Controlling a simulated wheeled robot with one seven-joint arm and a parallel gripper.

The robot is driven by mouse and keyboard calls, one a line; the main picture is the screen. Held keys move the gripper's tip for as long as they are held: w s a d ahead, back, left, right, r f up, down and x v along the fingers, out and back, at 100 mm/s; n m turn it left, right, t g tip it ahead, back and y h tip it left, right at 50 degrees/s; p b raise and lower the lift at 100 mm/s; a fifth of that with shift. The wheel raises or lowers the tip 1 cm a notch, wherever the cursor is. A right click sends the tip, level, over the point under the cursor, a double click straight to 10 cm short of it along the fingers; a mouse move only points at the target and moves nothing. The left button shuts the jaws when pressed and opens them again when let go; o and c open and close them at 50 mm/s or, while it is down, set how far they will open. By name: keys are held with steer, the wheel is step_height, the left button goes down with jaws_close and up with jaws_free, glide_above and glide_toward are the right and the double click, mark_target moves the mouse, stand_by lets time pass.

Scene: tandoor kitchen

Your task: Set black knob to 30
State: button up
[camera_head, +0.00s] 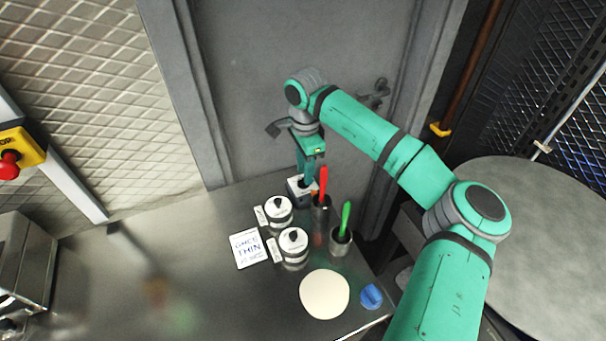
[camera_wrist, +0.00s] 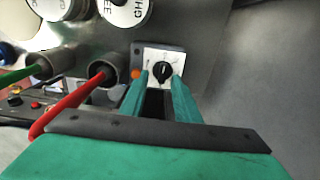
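The black knob (camera_wrist: 162,72) sits on a white dial plate (camera_wrist: 150,55) on a small dark box. In the wrist view it lies between and just beyond my gripper's (camera_wrist: 162,82) two green fingers. The fingers are apart, one on each side of it. I cannot tell whether they touch it. An orange light (camera_wrist: 137,74) is on the box beside the plate. The dial marks are too small to read. In the head view my gripper (camera_head: 308,176) points down over the box (camera_head: 297,187) at the back of the counter and hides the knob.
Close by stand a red-handled tool (camera_head: 323,182) and a green-handled tool (camera_head: 345,218) in metal cups. Two white canisters with black knobs (camera_head: 278,210) (camera_head: 293,247), a written card (camera_head: 249,248), a pale disc (camera_head: 324,294) and a blue object (camera_head: 371,296) are nearer.

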steer(key=shift+a+f, duration=0.15)
steer(key=shift+f, duration=0.4)
steer(key=shift+a+f, duration=0.15)
steer(key=shift+f, duration=0.4)
jaws_close()
steer(key=shift+a, duration=0.2)
steer(key=shift+d, duration=0.2)
